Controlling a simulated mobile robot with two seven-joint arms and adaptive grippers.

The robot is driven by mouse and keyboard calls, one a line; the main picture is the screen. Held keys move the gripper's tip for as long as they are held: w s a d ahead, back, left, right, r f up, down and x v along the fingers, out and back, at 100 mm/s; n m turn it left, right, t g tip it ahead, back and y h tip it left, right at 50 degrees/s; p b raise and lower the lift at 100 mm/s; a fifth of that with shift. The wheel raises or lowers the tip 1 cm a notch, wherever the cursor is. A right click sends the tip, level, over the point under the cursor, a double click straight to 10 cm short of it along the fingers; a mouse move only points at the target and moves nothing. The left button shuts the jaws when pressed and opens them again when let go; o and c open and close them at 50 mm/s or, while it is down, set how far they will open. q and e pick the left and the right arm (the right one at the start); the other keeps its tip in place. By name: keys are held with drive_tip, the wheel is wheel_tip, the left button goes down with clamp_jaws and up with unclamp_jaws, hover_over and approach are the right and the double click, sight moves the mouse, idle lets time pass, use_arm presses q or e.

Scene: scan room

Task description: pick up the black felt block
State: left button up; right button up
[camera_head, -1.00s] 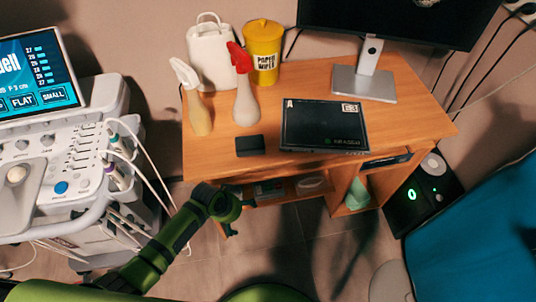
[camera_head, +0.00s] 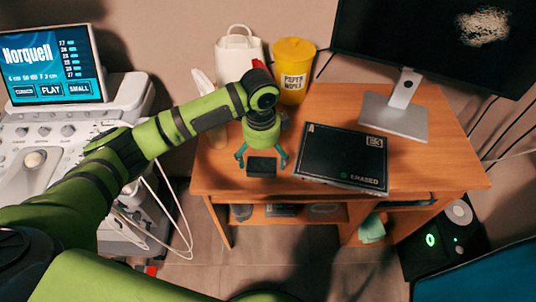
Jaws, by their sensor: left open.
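The black felt block (camera_head: 262,167) lies near the front edge of the wooden desk (camera_head: 420,170), left of a flat black box. My left gripper (camera_head: 262,161) points down over the desk at the block. Its green fingers are open, one on each side of the block in the picture. I cannot tell how far above the block the fingertips are, or whether they touch it. My right gripper is not in view.
The flat black box (camera_head: 340,155) lies close to the right of the block. Behind stand a yellow wipes tub (camera_head: 294,70), a white bag (camera_head: 238,55), a spray bottle (camera_head: 203,85) partly behind my arm, and a monitor stand (camera_head: 395,118). An ultrasound cart (camera_head: 60,125) stands at left.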

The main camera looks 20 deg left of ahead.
sight(261, 167)
use_arm(q)
drive_tip(key=shift+w+a+f, duration=0.1)
drive_tip(key=shift+w+a, duration=0.1)
drive_tip(key=shift+w, duration=0.25)
drive_tip(key=shift+f, duration=0.35)
drive_tip(key=f, duration=0.1)
drive_tip(key=f+p, duration=0.1)
drive_tip(key=f, duration=0.1)
drive_tip(key=s+f, duration=0.1)
drive_tip(key=f, duration=0.1)
drive_tip(key=shift+a+f, duration=0.1)
drive_tip(key=shift+w+f, duration=0.1)
drive_tip(key=shift+f, duration=0.15)
drive_tip(key=c, duration=1)
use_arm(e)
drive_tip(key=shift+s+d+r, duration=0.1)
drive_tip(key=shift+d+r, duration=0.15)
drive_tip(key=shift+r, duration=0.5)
use_arm(q)
drive_tip(key=shift+o, duration=0.2)
